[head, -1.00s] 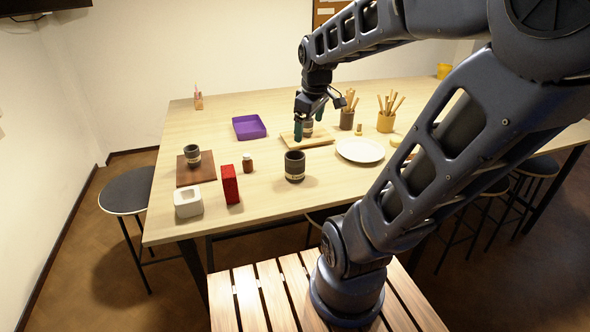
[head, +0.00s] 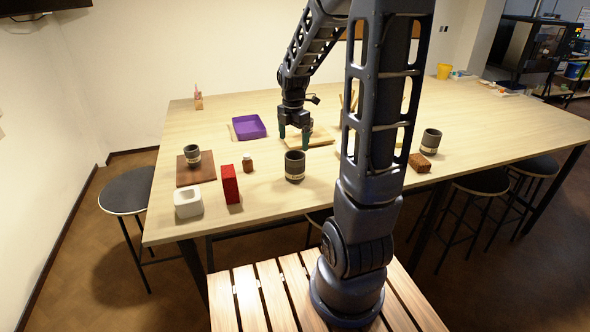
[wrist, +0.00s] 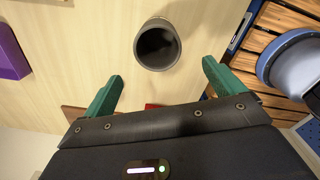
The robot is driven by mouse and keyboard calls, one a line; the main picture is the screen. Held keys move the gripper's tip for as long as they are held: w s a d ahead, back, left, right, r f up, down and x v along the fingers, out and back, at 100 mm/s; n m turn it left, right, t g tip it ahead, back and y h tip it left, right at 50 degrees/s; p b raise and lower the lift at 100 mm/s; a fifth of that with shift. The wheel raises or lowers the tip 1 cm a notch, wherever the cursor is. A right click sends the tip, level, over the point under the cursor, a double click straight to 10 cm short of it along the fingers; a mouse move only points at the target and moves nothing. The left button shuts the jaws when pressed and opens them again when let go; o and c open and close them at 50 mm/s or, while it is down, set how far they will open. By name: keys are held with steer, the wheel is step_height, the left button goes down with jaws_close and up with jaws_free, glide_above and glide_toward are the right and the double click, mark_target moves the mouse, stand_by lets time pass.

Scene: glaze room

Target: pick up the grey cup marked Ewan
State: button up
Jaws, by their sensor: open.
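A dark grey cup with a pale label band (head: 294,166) stands upright near the table's front edge; its lettering is too small to read. A grey cup (wrist: 157,45) shows from above in the wrist view, mouth open, just beyond my fingertips and between their lines; it looks like this same one. Similar cups stand on the dark brown board (head: 192,155) and at the right (head: 430,142); I cannot read which says Ewan. My gripper (head: 294,139) is open and empty, with green fingers, above the table behind the middle cup. The wrist view shows both fingers (wrist: 161,86) apart.
A red box (head: 230,184), a white square pot (head: 188,202) and a small brown bottle (head: 247,163) stand left of the middle cup. A purple tray (head: 249,127) and a light board (head: 321,139) lie behind. A brown block (head: 420,163) is at the right. My arm hides part of the table.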

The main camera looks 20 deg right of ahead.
mark_target(295, 159)
steer(key=shift+w+d+f, duration=0.1)
steer(key=shift+f, duration=1.5)
steer(key=shift+w+d+f, duration=0.1)
steer(key=shift+d+f, duration=0.05)
steer(key=shift+f, duration=1.5)
steer(key=shift+w+d+f, duration=0.1)
steer(key=shift+f, duration=1.5)
steer(key=c, duration=1.2)
steer(key=shift+r, duration=0.1)
